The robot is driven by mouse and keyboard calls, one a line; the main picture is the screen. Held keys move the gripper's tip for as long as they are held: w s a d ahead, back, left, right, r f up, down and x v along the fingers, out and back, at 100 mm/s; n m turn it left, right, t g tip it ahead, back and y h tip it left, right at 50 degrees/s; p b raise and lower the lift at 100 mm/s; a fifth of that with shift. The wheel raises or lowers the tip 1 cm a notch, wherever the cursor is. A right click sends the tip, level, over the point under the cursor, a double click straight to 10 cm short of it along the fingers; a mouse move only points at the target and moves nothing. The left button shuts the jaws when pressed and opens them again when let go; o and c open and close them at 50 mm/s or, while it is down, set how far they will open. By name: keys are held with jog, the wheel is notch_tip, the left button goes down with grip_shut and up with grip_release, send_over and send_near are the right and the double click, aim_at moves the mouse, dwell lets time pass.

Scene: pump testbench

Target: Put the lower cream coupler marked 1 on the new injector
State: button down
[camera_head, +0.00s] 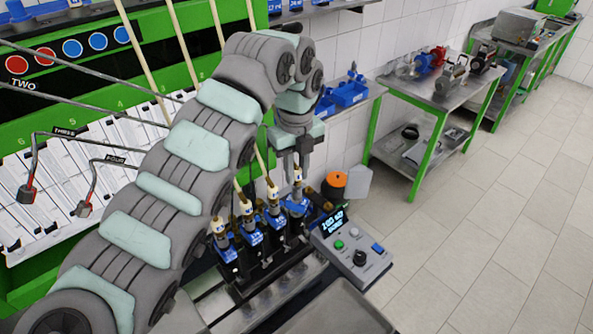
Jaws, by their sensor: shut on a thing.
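Several cream couplers stand in a slanting row on injectors with blue labels in the black test block (238,284). They include the left one (219,226), the second (246,207) and the third (272,190). My gripper (299,166) points down over the rightmost cream coupler (298,177) and is shut on it. This coupler is upright, directly above or on the rightmost injector (297,206); I cannot tell whether it is seated. The coupler markings are too small to read, and the gripper partly hides its top.
A grey control box (350,247) with a lit display stands right of the block. An orange-topped container (334,184) is behind it. Thin cream lines run down the green bench (206,40). A metal tray (338,310) lies in front.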

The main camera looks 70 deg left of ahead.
aim_at(297, 166)
jog(key=shift+f+b, duration=0.45)
jog(key=shift+f, duration=0.15)
dwell(0.3)
jog(key=c, duration=1.5)
grip_release()
jog(key=shift+r, duration=0.15)
notch_tip(297, 166, up, 11)
jog(key=p, duration=1)
jog(key=shift+p, duration=0.4)
